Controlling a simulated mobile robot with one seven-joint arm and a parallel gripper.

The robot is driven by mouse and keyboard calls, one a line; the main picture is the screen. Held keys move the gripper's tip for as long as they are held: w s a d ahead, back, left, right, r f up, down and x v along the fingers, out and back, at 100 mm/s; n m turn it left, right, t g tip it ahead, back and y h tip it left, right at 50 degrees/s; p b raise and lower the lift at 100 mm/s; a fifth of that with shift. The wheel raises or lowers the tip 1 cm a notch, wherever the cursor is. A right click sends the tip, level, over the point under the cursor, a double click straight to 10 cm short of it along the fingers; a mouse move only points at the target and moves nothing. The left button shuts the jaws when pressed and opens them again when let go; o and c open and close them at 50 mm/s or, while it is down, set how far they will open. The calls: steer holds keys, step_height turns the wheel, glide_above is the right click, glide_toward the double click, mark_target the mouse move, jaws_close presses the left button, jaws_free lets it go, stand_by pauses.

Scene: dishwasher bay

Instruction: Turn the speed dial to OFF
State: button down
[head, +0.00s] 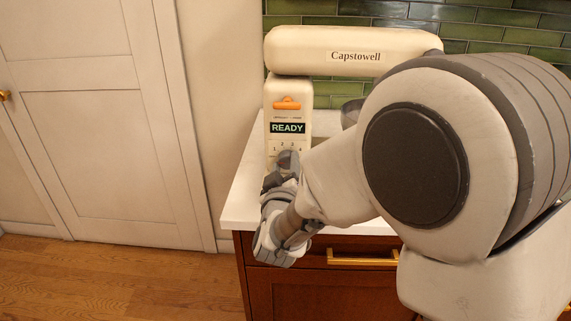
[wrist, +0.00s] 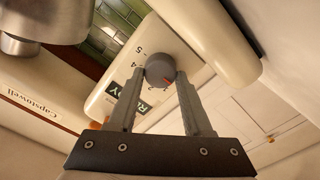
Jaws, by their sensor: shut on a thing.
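The cream mixer (head: 345,50) labelled Capstowell stands on the counter with its head level. Its front column carries a READY display (head: 287,128) and the numbered scale above the round grey speed dial (head: 288,157). In the wrist view the dial (wrist: 158,67) sits between my fingertips, with a small red mark at its lower right edge; numbers 4 and 5 show beside it. I cannot read an OFF mark. My gripper (head: 280,178) is at the column's front, shut on the dial (wrist: 162,77). It hides the dial's lower part in the head view.
An orange lever (head: 287,103) is above the display. A steel bowl (wrist: 45,20) hangs close by in the wrist view. The white counter (head: 241,195) has drawers with a brass handle (head: 362,257) below. A white door (head: 100,120) and open wooden floor (head: 110,275) lie left.

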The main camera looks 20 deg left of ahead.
stand_by(0.4)
steer(key=shift+c, duration=1.7)
jaws_free()
